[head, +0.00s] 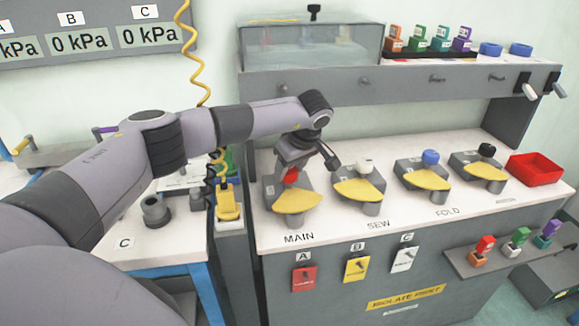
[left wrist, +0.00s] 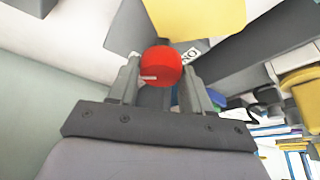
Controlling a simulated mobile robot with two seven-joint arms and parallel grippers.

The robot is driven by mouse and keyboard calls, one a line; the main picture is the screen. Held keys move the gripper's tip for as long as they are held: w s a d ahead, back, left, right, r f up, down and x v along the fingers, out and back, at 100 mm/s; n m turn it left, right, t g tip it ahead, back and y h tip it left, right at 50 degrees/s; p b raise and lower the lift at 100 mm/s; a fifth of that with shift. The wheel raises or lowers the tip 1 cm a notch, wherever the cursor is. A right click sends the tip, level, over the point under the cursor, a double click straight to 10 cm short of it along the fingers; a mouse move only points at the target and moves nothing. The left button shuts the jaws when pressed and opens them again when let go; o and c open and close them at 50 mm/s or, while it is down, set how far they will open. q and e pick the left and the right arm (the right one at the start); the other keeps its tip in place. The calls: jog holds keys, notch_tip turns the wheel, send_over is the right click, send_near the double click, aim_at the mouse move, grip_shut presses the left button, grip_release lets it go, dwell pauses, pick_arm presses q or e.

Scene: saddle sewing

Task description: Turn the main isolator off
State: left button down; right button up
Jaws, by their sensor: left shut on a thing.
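The main isolator is the leftmost of several on the bench, above the label MAIN (head: 299,238). It has a dark grey body, a yellow plate (head: 296,203) in front and a red knob (head: 291,175). My left gripper (head: 292,165) reaches down onto the red knob from above. In the left wrist view the red knob (left wrist: 161,66) sits between the two fingers of my left gripper (left wrist: 160,80), which is shut on it. The arm hides part of the isolator in the head view. My right gripper is not in view.
To the right stand isolators with a white knob (head: 365,165), a blue knob (head: 431,158) and a black knob (head: 487,150). A red tray (head: 536,168) is at the bench's right end. A shelf (head: 420,85) overhangs behind. A yellow coiled cable (head: 192,50) hangs near my left arm.

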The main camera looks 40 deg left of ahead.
pick_arm(q)
jog(key=n+g, duration=0.1)
jog(key=n, duration=0.2)
jog(key=shift+w+r, duration=0.1)
jog(key=shift+w, duration=0.05)
jog(key=n+g, duration=0.1)
jog(key=n, duration=0.1)
jog(key=shift+n, duration=0.3)
jog(key=shift+w+a+n+g+b, duration=0.1)
jog(key=shift+n+g+b, duration=0.7)
jog(key=shift+n+b, duration=0.95)
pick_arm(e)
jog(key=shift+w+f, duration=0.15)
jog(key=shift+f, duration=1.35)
pick_arm(q)
jog(key=shift+n, duration=0.35)
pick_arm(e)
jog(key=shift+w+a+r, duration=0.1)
pick_arm(q)
jog(key=shift+c, duration=2.4)
grip_release()
jog(key=p+v, duration=0.7)
jog(key=shift+p, duration=0.4)
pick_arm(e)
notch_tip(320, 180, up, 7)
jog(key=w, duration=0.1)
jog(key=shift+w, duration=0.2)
